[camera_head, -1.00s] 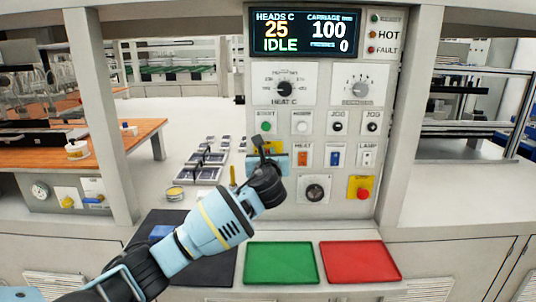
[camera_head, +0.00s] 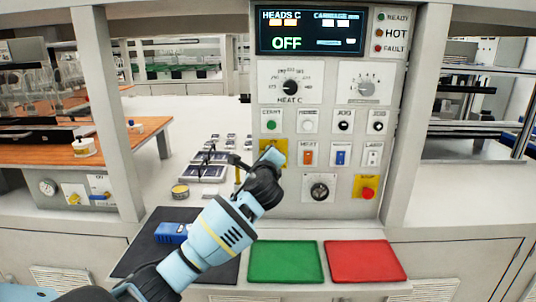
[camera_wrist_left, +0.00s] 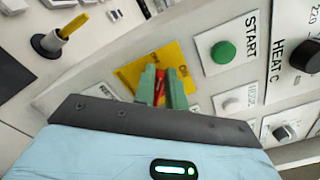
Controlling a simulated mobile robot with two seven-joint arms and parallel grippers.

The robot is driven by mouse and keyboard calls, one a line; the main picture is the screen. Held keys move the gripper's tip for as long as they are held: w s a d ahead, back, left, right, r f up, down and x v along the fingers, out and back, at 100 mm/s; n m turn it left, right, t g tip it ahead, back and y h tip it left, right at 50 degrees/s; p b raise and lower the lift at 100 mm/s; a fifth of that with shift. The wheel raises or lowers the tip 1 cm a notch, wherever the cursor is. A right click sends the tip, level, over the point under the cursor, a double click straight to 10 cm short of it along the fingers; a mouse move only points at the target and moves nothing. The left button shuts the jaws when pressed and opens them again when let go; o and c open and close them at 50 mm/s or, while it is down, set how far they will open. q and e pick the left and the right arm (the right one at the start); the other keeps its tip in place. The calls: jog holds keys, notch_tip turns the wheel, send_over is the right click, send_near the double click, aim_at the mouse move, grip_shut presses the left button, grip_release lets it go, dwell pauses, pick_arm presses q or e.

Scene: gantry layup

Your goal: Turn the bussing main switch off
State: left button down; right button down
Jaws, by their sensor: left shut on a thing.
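The main switch is a red handle (camera_wrist_left: 160,88) on a yellow plate (camera_wrist_left: 133,72) marked "ON", left of the green START button (camera_wrist_left: 223,52). The yellow plate (camera_head: 283,147) also shows in the head view, largely covered by my left gripper (camera_head: 271,155). In the wrist view the green fingertips of my left gripper (camera_wrist_left: 163,90) are shut on the red handle, one on each side. The handle's exact angle is partly hidden by the fingers. The panel display (camera_head: 312,31) reads "OFF". My right gripper is not in view.
A red stop button (camera_head: 367,193) on a yellow plate and a black knob (camera_head: 319,190) sit low on the panel. A green tray (camera_head: 285,262), a red tray (camera_head: 364,262) and a dark mat (camera_head: 143,262) with a blue box (camera_head: 172,233) lie on the ledge below.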

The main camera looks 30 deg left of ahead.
pick_arm(q)
jog(key=shift+s+a+f+n, duration=0.1)
jog(key=shift+f+n, duration=0.15)
jog(key=shift+n, duration=1)
jog(key=shift+a+f+n, duration=0.1)
jog(key=shift+f+n, duration=0.2)
jog(key=shift+n, duration=1)
jog(key=shift+s+a+f+n, duration=0.1)
jog(key=shift+f+n, duration=0.15)
jog(key=shift+n, duration=1.3)
jog(key=c, duration=1.4)
grip_release()
jog(key=shift+w, duration=0.1)
jog(key=shift+c, duration=0.2)
jog(key=v, duration=0.8)
jog(key=shift+f, duration=0.1)
